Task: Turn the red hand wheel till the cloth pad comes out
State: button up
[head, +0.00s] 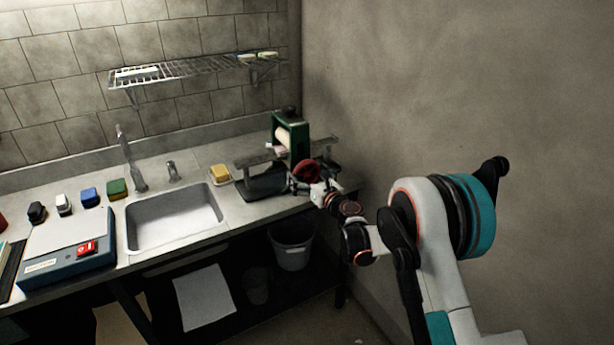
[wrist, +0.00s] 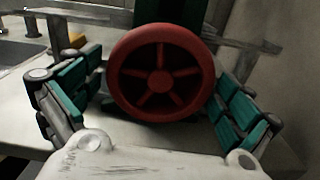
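The red hand wheel (head: 307,171) is on the front of a green wringer (head: 297,138) at the counter's right end. The wheel also fills the middle of the wrist view (wrist: 160,82), facing me. My gripper (head: 318,184) is at the wheel. In the wrist view its two fingers (wrist: 162,90) stand open, one on each side of the rim, with narrow gaps showing. A pale roller (head: 283,135) shows in the green frame. A small pinkish-white piece (head: 275,148), perhaps the cloth pad, shows at the roller's left side.
A sink (head: 174,218) is left of the wringer, with a yellow sponge (head: 220,173) between them. A blue device with a red switch (head: 87,248) is at the left. A wall rises close on the right. A bucket (head: 292,245) stands under the counter.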

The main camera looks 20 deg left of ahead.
jog(key=c, duration=0.6)
jog(key=shift+m, duration=0.4)
jog(key=m+b, duration=0.1)
jog(key=m, duration=0.2)
jog(key=shift+m, duration=0.4)
jog(key=m+b, duration=0.1)
jog(key=m, duration=0.3)
jog(key=shift+s, duration=0.1)
jog(key=m, duration=0.5)
jog(key=shift+r+m+b, duration=0.1)
jog(key=shift+m+b, duration=0.2)
jog(key=shift+m, duration=0.1)
jog(key=m, duration=0.5)
jog(key=shift+r, duration=0.1)
jog(key=shift+m, duration=0.3)
